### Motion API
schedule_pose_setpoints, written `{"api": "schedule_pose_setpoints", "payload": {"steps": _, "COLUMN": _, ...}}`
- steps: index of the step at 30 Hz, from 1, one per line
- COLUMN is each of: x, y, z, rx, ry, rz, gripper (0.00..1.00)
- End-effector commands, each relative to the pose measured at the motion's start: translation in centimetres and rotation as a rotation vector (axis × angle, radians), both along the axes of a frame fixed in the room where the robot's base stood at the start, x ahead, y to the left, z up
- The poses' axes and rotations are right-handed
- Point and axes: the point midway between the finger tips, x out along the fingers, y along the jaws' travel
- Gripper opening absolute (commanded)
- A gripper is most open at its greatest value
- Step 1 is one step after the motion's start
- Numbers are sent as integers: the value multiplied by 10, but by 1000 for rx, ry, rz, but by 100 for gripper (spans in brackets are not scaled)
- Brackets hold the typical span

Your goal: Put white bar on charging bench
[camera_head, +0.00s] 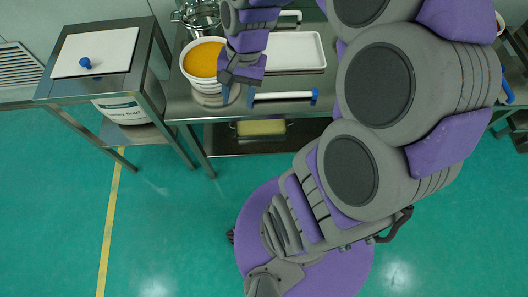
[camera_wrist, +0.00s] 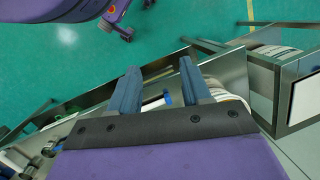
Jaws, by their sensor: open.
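The white bar (camera_head: 283,96) has a blue end piece and lies along the front edge of the metal bench (camera_head: 188,108), in front of the tray. I cannot tell from labels whether this bench is the charging bench. My gripper (camera_head: 238,98) is open at the bar's left end, with its right finger close to that end; I cannot tell if they touch. In the wrist view my gripper (camera_wrist: 159,68) has its two fingers apart, with part of the white bar (camera_wrist: 152,104) and its blue piece visible beyond and between them. The bar's left end is partly hidden.
A white bucket of orange contents (camera_head: 207,92) stands just left of my gripper. A white tray (camera_head: 323,50) lies behind the bar. A side table (camera_head: 150,48) at left carries a white board with a blue knob (camera_head: 84,62). A yellow block (camera_head: 261,127) sits on the lower shelf.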

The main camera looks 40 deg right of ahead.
Motion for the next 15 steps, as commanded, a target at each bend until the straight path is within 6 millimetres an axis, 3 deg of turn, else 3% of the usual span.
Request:
{"api": "schedule_pose_setpoints", "payload": {"steps": 1, "x": -17, "y": 13, "z": 7, "rx": -22, "ry": -7, "rz": 91, "gripper": 48}}
{"api": "schedule_pose_setpoints", "payload": {"steps": 6, "x": -76, "y": 38, "z": 18, "rx": -83, "ry": -10, "rz": 382, "gripper": 48}}
{"api": "schedule_pose_setpoints", "payload": {"steps": 9, "x": -111, "y": 46, "z": 19, "rx": -111, "ry": -2, "rz": 526, "gripper": 48}}
{"api": "schedule_pose_setpoints", "payload": {"steps": 15, "x": -157, "y": 49, "z": 18, "rx": -140, "ry": 7, "rz": 711, "gripper": 48}}
